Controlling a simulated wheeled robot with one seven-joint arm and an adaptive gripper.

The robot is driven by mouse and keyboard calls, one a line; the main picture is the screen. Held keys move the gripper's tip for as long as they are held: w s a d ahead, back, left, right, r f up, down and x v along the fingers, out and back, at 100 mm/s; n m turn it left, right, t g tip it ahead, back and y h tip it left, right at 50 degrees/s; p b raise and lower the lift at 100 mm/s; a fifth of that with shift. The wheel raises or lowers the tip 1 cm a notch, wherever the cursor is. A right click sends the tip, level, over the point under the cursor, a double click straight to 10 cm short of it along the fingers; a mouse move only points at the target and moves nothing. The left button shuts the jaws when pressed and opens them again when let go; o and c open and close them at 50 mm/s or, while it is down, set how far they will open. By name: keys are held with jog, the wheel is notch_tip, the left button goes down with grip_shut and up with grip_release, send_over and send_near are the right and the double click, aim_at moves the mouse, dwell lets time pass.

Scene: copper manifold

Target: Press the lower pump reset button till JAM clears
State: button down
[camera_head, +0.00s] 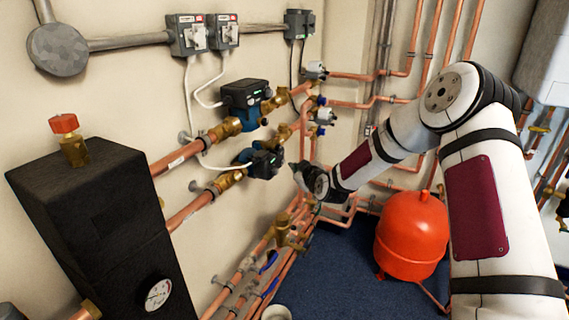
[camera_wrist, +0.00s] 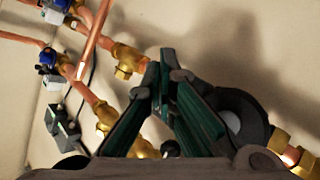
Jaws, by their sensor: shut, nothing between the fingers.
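The upper pump (camera_head: 245,97) sits above the lower one. Copper pipes and brass valves crowd the wall and corner. A black insulated box with a gauge (camera_head: 158,294) stands at left. A red expansion vessel (camera_head: 412,238) stands on the blue floor (camera_head: 330,270).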

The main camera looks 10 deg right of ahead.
jog(key=shift+a, duration=0.1)
jog(key=shift+w+a, duration=0.25)
jog(key=shift+w+a+b, duration=0.3)
jog(key=shift+a+b, duration=0.1)
jog(key=shift+b, duration=0.1)
dwell(0.9)
jog(key=shift+s+d, duration=0.1)
jog(key=shift+d, duration=0.05)
jog(key=shift+s+d+p, duration=0.3)
jog(key=shift+s+d, duration=0.15)
jog(key=shift+d, duration=0.1)
jog(key=shift+d, duration=0.1)
jog(key=shift+s+d+p, duration=0.4)
jog(key=shift+s+d, duration=0.35)
jog(key=shift+d, duration=0.25)
jog(key=shift+s+d+p, duration=0.35)
jog(key=shift+s+d, duration=0.4)
jog(key=shift+d, duration=0.2)
